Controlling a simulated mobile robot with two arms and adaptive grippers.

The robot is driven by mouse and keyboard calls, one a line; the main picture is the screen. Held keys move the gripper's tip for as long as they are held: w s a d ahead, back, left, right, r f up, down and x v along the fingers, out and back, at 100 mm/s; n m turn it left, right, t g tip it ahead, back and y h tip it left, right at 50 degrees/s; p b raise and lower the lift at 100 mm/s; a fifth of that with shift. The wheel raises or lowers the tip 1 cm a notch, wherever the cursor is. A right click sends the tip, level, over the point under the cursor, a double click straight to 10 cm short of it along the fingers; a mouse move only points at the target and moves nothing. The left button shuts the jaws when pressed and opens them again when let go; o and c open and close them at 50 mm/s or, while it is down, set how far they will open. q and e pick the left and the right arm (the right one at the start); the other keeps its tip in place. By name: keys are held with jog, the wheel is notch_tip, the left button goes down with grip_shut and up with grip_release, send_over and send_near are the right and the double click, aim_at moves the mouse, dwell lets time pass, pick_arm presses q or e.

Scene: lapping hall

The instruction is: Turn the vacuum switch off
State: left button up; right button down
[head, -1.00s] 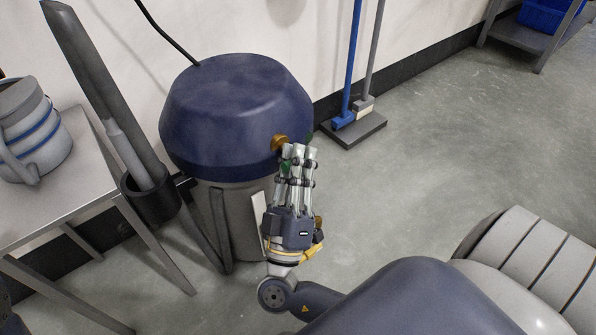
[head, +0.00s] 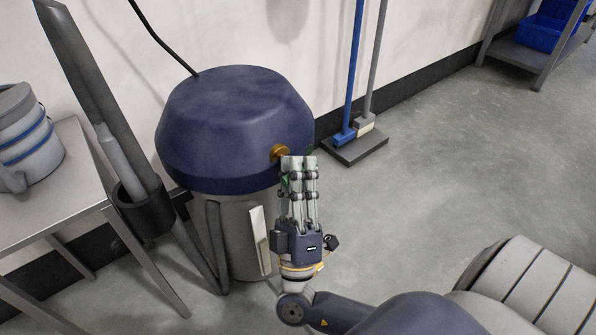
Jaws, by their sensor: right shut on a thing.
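The vacuum (head: 232,120) is a drum with a dark blue domed lid and a grey body, standing against the wall at centre left in the head view. A round orange-brown knob (head: 279,152), seemingly the vacuum switch, sits on the front right of the lid. My right gripper (head: 298,162) is at the lid's front right, its fingertips at the knob's right side and partly over it. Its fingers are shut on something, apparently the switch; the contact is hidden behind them. Small green patches show around the fingers. My left gripper is out of view.
A metal table (head: 85,185) with a grey jug (head: 28,140) is at left. A dark tube stands in a black holder (head: 146,212) beside the vacuum. A blue-handled broom and a squeegee rest on a dark base (head: 355,150).

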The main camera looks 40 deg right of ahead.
jog(key=c, duration=1.5)
grip_release()
jog(key=shift+c, duration=0.2)
jog(key=shift+s+a+f, duration=0.2)
jog(key=shift+f, duration=0.2)
jog(key=s+a+f, duration=0.1)
jog(key=s+a, duration=0.6)
jog(key=s, duration=0.4)
jog(key=shift+a+f, duration=0.25)
jog(key=shift+a, duration=0.15)
